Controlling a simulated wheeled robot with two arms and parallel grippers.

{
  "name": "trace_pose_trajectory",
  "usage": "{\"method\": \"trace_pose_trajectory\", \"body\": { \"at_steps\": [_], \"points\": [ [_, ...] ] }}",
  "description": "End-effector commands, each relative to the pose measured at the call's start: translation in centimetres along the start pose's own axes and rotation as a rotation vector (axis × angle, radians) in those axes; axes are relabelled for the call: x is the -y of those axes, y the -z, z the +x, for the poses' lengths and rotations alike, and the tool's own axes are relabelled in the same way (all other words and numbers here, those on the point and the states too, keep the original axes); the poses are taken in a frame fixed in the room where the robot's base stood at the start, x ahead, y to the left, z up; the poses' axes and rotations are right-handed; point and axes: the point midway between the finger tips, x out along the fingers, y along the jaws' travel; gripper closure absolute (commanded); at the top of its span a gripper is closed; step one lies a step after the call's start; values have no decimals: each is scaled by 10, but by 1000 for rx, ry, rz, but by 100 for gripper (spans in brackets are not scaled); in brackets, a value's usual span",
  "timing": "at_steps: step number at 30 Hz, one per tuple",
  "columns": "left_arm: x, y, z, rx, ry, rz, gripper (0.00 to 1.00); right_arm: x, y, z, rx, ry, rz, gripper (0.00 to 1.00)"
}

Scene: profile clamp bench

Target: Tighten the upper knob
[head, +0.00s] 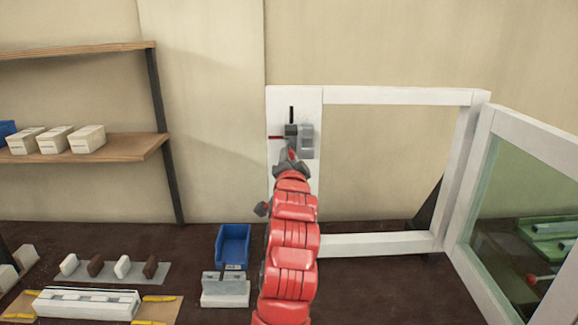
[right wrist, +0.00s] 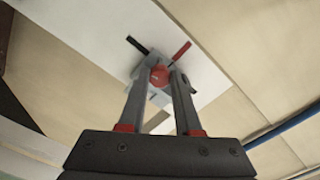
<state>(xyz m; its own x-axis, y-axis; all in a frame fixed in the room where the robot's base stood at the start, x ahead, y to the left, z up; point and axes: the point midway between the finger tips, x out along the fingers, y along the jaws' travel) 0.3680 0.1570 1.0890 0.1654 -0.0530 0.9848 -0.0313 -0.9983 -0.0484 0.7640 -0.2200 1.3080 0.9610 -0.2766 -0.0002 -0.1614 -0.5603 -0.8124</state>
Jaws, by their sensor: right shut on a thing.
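A white upright profile (head: 281,105) carries a grey clamp block (head: 307,137) with a black marker bar above it and a red bar to its left. In the right wrist view a round red knob (right wrist: 160,75) sits on the grey clamp. My right gripper (head: 290,160) reaches up to the clamp from below. In the right wrist view its two fingers (right wrist: 159,84) close on the red knob, one on each side. In the head view my gripper and arm cover the knob and the profile below it. My left gripper is in neither view.
A white frame (head: 400,96) extends right from the profile, with a glazed sash (head: 530,145) swung out at the right. A blue bin (head: 233,246) and a white-based block (head: 225,290) stand on the bench left of my arm. Shelves with boxes (head: 88,139) are at the left.

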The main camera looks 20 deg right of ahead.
Motion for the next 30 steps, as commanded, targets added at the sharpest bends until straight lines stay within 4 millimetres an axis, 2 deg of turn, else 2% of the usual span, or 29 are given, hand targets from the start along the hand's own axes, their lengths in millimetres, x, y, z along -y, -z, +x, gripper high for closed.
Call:
{"method": "trace_pose_trajectory", "body": {
  "at_steps": [12,28,29,30],
  "points": [
    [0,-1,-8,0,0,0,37,0,0,0,0,-1,180,100],
    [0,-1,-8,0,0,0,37,0,0,0,0,-1,205,100],
    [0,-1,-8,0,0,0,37,0,0,0,0,-1,205,66],
    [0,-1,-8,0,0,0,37,0,0,0,0,-1,204,59]
  ]
}}
